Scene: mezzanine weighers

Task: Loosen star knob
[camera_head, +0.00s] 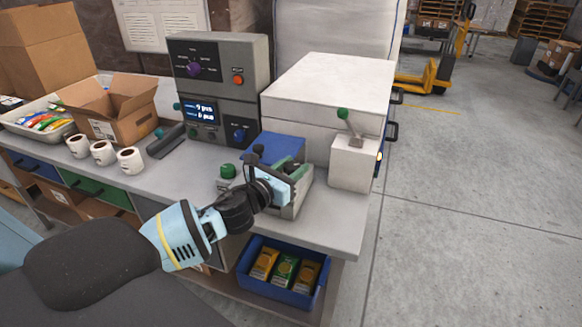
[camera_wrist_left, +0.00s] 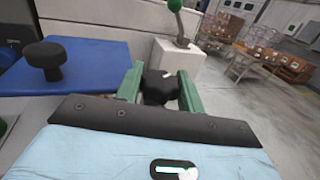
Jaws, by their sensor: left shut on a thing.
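The black star knob (camera_wrist_left: 160,88) sits between the green fingers of my left gripper (camera_wrist_left: 158,80) in the left wrist view. The left gripper is shut on it. In the head view the left gripper (camera_head: 291,169) is over the grey fixture (camera_head: 297,200) at the right end of the bench. It hides most of the knob there. A blue plate (camera_head: 275,147) lies just behind the gripper; the left wrist view shows it (camera_wrist_left: 85,68) with a black round knob (camera_wrist_left: 45,55) on top. My right gripper is not in view.
A white box with a green-ball lever (camera_head: 353,163) stands close to the right of the gripper. Behind are a large white cabinet (camera_head: 325,85) and a grey control panel (camera_head: 218,85). A green knob (camera_head: 228,171) is to the left. A blue bin (camera_head: 278,283) sits below.

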